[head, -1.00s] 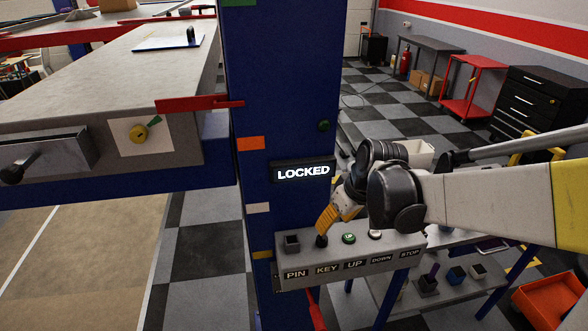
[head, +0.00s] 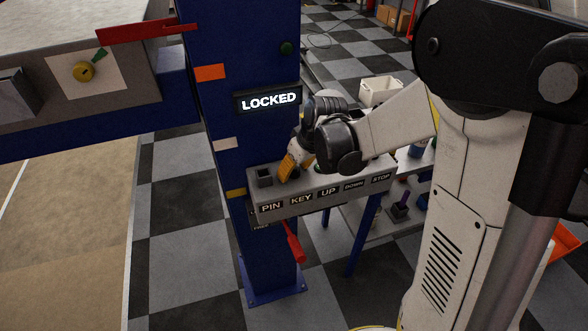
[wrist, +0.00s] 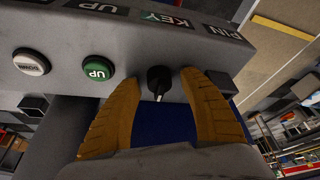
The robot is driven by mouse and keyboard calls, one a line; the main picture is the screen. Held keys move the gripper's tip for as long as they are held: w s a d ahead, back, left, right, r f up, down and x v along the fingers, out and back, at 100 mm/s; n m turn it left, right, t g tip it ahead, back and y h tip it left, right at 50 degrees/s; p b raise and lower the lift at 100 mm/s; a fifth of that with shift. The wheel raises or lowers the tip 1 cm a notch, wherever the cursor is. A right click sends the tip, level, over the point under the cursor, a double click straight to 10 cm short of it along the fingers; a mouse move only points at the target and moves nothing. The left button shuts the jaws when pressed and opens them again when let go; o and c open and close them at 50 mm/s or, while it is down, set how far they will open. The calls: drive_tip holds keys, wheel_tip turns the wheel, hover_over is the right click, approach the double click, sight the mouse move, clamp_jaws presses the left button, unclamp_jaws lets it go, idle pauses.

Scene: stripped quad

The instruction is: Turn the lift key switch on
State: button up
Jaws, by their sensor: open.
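The lift key switch is a black knob (wrist: 160,80) on the grey control box (head: 295,205), behind its KEY label (head: 301,199). In the wrist view it shows between the two yellow fingers of my gripper (wrist: 163,105), which is open with a gap on both sides. A light pointer on the knob faces the gripper. In the head view my gripper (head: 290,165) is over the box at the KEY position and hides the knob. The display (head: 268,101) on the blue post reads LOCKED.
A green UP button (wrist: 96,69) and a white DOWN button (wrist: 32,62) sit beside the key switch. A dark square PIN socket (head: 264,178) is at the box's left end. The blue post (head: 245,60) stands close behind the box. A red lever (head: 293,243) hangs below.

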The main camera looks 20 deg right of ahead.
clamp_jaws()
drive_tip(key=shift+m, duration=0.3)
drive_tip(key=m+h, duration=0.2)
drive_tip(key=m, duration=0.3)
drive_tip(key=shift+b, duration=0.4)
drive_tip(key=m+h, duration=0.1)
drive_tip(key=m, duration=0.2)
drive_tip(key=m+h, duration=0.1)
drive_tip(key=m, duration=0.2)
drive_tip(key=shift+g+b, duration=0.3)
drive_tip(key=shift+b, duration=0.05)
drive_tip(key=shift+m+h, duration=0.3)
unclamp_jaws()
